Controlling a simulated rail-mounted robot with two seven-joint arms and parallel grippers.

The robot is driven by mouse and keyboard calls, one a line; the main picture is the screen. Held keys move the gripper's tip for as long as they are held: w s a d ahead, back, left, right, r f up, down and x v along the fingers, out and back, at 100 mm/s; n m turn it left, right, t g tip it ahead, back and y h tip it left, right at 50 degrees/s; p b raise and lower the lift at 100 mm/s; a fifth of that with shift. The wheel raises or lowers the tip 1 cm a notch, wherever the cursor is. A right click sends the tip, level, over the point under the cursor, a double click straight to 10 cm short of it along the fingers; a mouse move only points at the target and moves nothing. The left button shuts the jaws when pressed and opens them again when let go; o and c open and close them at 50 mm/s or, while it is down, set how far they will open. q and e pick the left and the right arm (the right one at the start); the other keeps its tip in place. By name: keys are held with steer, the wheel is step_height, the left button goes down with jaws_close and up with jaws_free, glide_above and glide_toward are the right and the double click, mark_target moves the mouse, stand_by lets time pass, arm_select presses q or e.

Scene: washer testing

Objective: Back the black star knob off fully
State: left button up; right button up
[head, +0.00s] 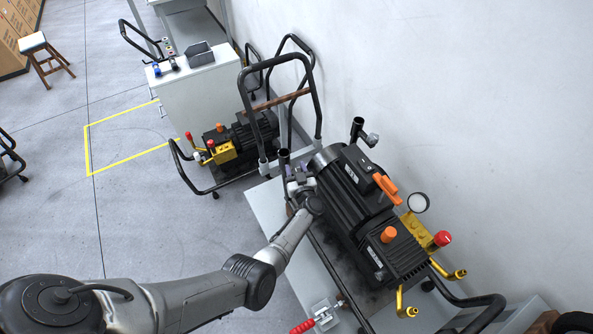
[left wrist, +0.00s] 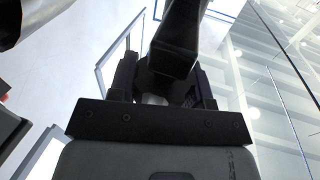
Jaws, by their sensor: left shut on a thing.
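My left gripper (head: 299,182) is at the left end of the big black motor unit (head: 345,195), close beside a short black upright tube (head: 284,158). In the left wrist view its fingers (left wrist: 165,85) are shut on a black part (left wrist: 178,40), which I take to be the black star knob. The knob's star shape cannot be made out there, and in the head view the gripper hides it. How far its thread is engaged is not visible. My right gripper is not in view.
A matching black tube (head: 357,130) with a grey fitting stands by the wall. Orange caps (head: 389,234), yellow brackets and a round gauge (head: 418,202) are on the unit's right. A red-handled clamp (head: 315,319) lies in front.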

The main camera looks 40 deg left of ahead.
arm_select(q)
steer(key=shift+s+f+n+g+y+b, duration=0.15)
steer(key=shift+n+g+y+b, duration=0.7)
steer(key=shift+g, duration=0.45)
steer(key=shift+n+g, duration=0.45)
steer(key=shift+g, duration=0.05)
steer(key=shift+a+b, duration=0.1)
steer(key=shift+b, duration=0.2)
steer(key=o, duration=0.9)
